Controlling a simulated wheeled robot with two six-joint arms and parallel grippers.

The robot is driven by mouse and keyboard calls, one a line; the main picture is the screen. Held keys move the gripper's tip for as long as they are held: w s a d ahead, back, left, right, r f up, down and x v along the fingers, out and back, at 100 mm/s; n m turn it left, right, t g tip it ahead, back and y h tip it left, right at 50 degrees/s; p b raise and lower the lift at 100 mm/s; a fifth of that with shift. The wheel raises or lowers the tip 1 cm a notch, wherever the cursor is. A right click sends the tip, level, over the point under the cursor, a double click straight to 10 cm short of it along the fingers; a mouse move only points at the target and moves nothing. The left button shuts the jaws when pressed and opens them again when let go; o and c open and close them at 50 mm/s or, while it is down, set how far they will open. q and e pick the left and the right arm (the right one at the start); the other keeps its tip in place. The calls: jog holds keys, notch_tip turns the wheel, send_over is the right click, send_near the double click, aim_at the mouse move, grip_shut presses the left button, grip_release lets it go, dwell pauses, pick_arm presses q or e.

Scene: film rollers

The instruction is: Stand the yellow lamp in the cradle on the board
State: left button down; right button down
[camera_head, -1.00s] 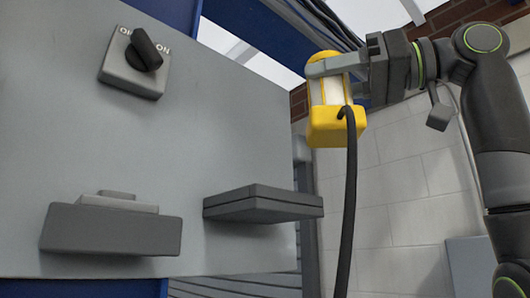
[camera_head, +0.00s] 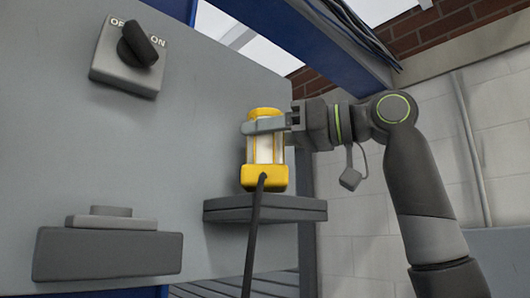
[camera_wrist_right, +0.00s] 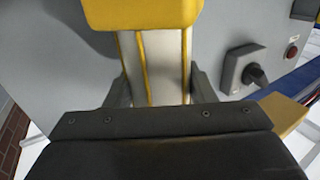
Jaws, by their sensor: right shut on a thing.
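The yellow lamp (camera_head: 265,178), with a pale middle section and a dark cable hanging from its lower end, is upright in the head view. My right gripper (camera_head: 262,125) is shut on it near its top. In the right wrist view the lamp (camera_wrist_right: 150,14) stands between the two fingers of my right gripper (camera_wrist_right: 155,88). The lamp's base is just above or at the dark grey cradle (camera_head: 225,210) on the grey board (camera_head: 60,150); I cannot tell whether they touch. My left gripper is out of view.
A rotary switch (camera_head: 130,60) marked ON is at the board's upper left and also shows in the wrist view (camera_wrist_right: 245,72). A dark block with a stepped top (camera_head: 105,255) juts out at lower left. A blue beam (camera_head: 350,45) crosses above my right arm.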

aim_at(264, 155)
notch_tip(264, 155, down, 2)
jog(key=shift+s, duration=0.1)
jog(key=shift+a+f+p, duration=0.1)
jog(key=shift+f+p, duration=0.1)
jog(key=shift+p, duration=0.15)
jog(key=shift+w+f, duration=0.3)
jog(key=shift+s, duration=0.1)
jog(key=shift+f, duration=0.2)
jog(key=c, duration=0.6)
grip_release()
